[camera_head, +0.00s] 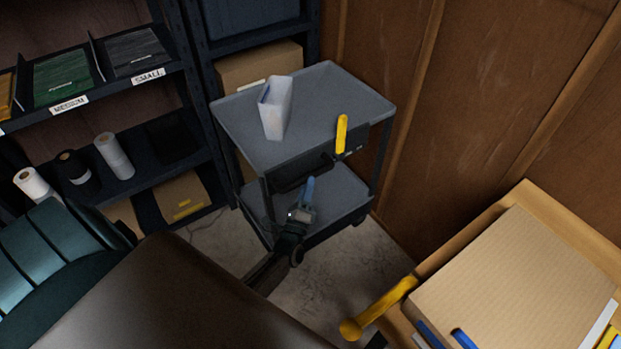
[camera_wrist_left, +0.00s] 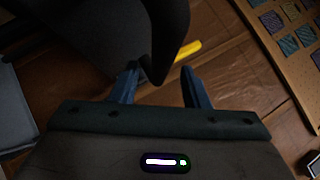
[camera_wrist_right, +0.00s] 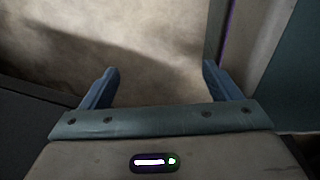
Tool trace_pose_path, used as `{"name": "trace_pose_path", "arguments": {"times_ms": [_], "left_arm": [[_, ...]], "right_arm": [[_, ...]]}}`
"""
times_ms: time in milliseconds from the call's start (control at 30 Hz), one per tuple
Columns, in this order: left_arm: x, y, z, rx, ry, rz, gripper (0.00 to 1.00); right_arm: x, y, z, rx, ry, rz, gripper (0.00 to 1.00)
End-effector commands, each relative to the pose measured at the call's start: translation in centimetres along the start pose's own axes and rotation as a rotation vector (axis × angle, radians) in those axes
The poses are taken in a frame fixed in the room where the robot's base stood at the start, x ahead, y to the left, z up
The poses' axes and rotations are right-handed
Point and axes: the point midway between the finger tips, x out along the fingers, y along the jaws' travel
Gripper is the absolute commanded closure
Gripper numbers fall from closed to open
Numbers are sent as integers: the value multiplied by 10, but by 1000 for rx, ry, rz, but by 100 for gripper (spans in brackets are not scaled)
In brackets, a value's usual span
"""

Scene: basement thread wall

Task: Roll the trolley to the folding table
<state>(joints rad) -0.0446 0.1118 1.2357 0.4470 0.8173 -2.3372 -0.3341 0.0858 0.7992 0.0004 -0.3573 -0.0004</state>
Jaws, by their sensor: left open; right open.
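The grey two-shelf trolley (camera_head: 330,95) stands against the wood-panelled wall. It has a dark bar-like handle (camera_head: 300,173) on its near side and a yellow upright piece (camera_head: 341,133) at its near right edge. My left gripper (camera_head: 307,190) is open, just in front of the trolley and below the dark handle. In the left wrist view a dark curved part (camera_wrist_left: 168,40) reaches down near the open fingers; I cannot tell whether it touches them. My right gripper (camera_wrist_right: 158,88) is open and empty above bare floor. I cannot identify the folding table.
Dark shelving (camera_head: 150,95) with rolls and labelled bins is at the left. A wooden-edged surface (camera_head: 475,235) bearing a cardboard box (camera_head: 515,290) is at lower right. Concrete floor (camera_head: 340,262) shows between.

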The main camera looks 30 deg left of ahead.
Motion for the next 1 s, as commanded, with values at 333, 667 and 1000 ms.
{"name": "trace_pose_path", "arguments": {"times_ms": [333,667,1000], "left_arm": [[33,0,0,0,0,0,59],[33,0,0,-1,1,1,74],[33,0,0,-1,1,1,100]], "right_arm": [[-4,-2,-21,-1,9,-2,16],[-4,-3,-22,0,10,-2,16],[-4,-3,-23,0,11,-3,16]]}}
